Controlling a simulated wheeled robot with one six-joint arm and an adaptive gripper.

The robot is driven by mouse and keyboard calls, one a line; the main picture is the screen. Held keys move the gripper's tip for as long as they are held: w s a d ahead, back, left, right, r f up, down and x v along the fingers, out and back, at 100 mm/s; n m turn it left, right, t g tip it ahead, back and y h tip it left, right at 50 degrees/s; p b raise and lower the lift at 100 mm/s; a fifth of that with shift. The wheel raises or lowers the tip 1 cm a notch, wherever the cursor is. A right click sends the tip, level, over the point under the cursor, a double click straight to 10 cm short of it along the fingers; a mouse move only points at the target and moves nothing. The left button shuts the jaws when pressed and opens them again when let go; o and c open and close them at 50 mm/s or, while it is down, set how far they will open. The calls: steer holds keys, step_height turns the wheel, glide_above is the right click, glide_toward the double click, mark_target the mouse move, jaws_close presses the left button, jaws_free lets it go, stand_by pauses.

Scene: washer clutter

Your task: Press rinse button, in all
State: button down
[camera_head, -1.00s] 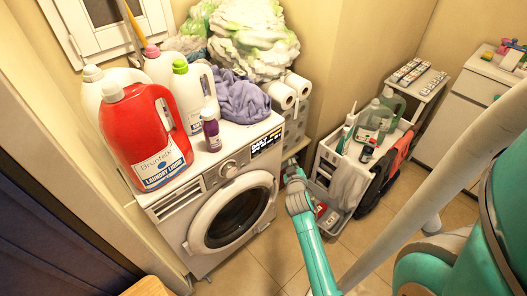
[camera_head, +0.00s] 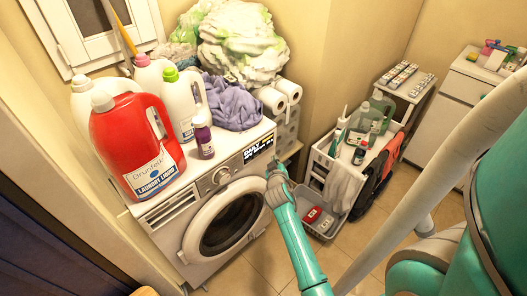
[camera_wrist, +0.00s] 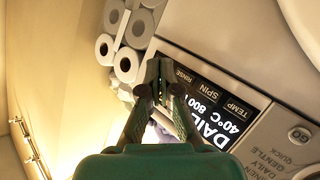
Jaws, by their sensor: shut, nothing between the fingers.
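The white washing machine (camera_head: 170,225) stands against the wall, with its round door facing out. Its dark display (camera_head: 258,147) is at the right end of the front panel. The wrist view shows the display (camera_wrist: 214,112) turned around, with RINSE, SPIN and TEMP labels along its edge. The RINSE label (camera_wrist: 184,75) is at the end nearest the paper rolls. My gripper (camera_wrist: 160,66) is shut and empty, with its fingertips just beside the RINSE label. It covers part of the panel there, and I cannot tell whether it touches. In the head view my gripper (camera_head: 272,168) is just below the display.
A red laundry bottle (camera_head: 130,140), white bottles, a small purple bottle (camera_head: 203,138) and a purple cloth (camera_head: 232,100) crowd the washer top. Paper rolls (camera_head: 285,95) stand close behind the panel's right end. A cleaning caddy (camera_head: 325,165) is to the right.

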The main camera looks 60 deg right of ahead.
mark_target(266, 150)
steer(key=shift+w+d, duration=0.2)
steer(key=shift+w, duration=0.6)
steer(key=shift+w+d, duration=0.2)
steer(key=shift+w, duration=0.55)
steer(key=shift+w, duration=0.1)
steer(key=shift+w+d, duration=0.1)
steer(key=shift+w, duration=0.2)
steer(key=shift+w, duration=0.35)
stand_by(0.9)
steer(key=shift+s, duration=0.75)
steer(key=s, duration=0.2)
steer(key=s+a, duration=0.1)
steer(key=s, duration=0.2)
steer(key=shift+a, duration=0.2)
stand_by(0.3)
